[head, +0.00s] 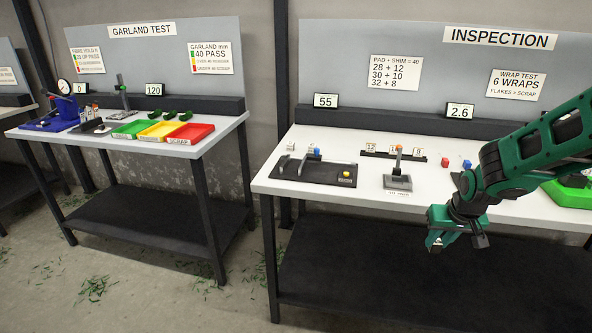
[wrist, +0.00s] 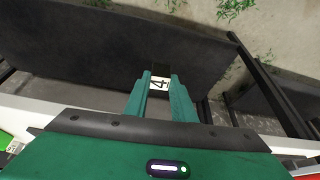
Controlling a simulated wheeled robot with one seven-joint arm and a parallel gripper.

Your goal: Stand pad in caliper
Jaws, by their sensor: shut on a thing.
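My gripper (head: 437,243) hangs in front of the Inspection table, below the level of its top. In the wrist view its two green fingers (wrist: 160,92) are shut on a small dark block with a white face marked 4, which I take as the pad (wrist: 160,78). The caliper (head: 322,175) appears to be the black plate at the table's left, with upright grey jaws and a yellow button. The gripper is right of it and nearer the camera, well apart.
A grey stand (head: 398,182) with an orange-topped post is right of the caliper. Behind it is a dark rack (head: 378,154) with labels 12, 10 and 8. The table's front edge is between gripper and caliper.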

